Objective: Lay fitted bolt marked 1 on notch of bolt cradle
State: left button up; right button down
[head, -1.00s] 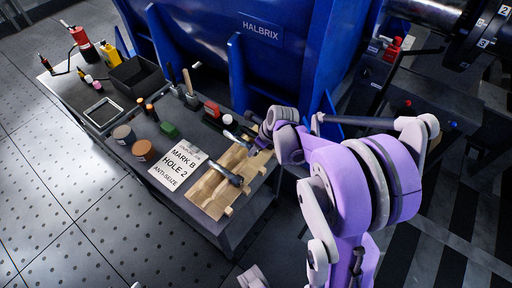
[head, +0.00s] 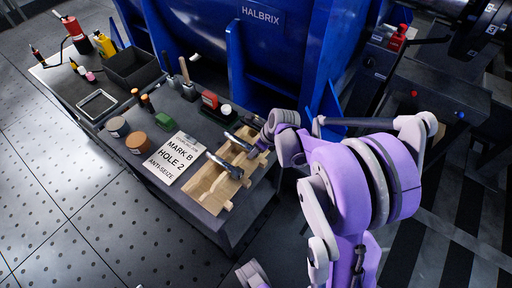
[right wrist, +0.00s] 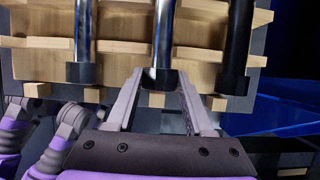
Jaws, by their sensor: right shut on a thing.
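The wooden bolt cradle (head: 207,181) lies on the grey bench, and its notched slats also show in the right wrist view (right wrist: 120,57). In the right wrist view three bolts lie across the slats: a left bolt (right wrist: 84,42), a middle bolt (right wrist: 162,40) and a darker right bolt (right wrist: 238,45). My right gripper (right wrist: 160,80) is shut on the head end of the middle bolt, whose shaft lies over the cradle. In the head view the right gripper (head: 257,150) is at the cradle's right side. No number is readable on any bolt.
A sign reading MARK B, HOLE 2, ANTI-SEIZE (head: 174,158) lies left of the cradle. The blue HALBRIX housing (head: 290,45) rises behind the bench.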

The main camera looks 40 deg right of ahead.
jog(key=shift+f+b, duration=0.4)
jog(key=shift+f, duration=0.2)
dwell(0.4)
jog(key=shift+c, duration=1)
grip_release()
jog(key=p+v, duration=0.2)
jog(key=v, duration=0.9)
jog(key=shift+p, duration=0.35)
